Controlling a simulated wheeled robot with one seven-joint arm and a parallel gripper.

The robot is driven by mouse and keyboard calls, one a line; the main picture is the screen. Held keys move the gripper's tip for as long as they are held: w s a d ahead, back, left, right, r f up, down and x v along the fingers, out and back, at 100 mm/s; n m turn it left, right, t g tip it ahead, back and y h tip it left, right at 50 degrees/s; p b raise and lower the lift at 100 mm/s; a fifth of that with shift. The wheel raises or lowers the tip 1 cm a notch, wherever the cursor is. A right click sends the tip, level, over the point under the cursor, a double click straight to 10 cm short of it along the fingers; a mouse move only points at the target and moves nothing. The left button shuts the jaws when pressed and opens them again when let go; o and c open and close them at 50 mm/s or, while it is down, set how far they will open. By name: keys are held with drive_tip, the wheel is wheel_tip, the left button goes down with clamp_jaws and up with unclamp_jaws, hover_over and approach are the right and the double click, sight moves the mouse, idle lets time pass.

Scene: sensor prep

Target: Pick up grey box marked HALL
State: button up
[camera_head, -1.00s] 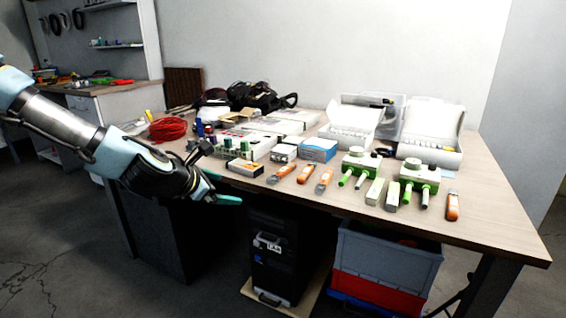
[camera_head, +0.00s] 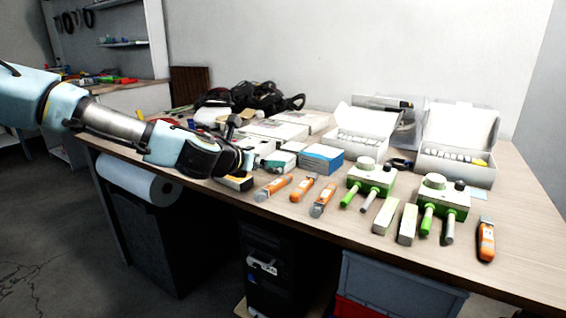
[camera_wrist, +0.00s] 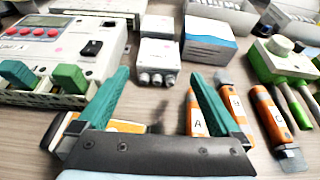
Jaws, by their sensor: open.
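A small pale grey box (camera_wrist: 158,60) with round cable fittings on its front stands on the table in the wrist view. I cannot read a HALL mark on it. Nothing is held, and I see no contact with the box.
A blue-and-white box (camera_head: 322,158) stands close on the right. A device with green connectors (camera_wrist: 50,50) is on the left. Orange-handled tools (camera_head: 300,189) lie in front. Green-legged boxes (camera_head: 368,180) and open white cases (camera_head: 455,150) stand farther right.

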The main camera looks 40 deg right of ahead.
sight(279, 157)
drive_tip(key=x, duration=0.8)
drive_tip(key=shift+w+d, duration=0.15)
drive_tip(key=shift+d, duration=0.2)
drive_tip(key=shift+c, duration=0.2)
drive_tip(key=c, duration=1.2)
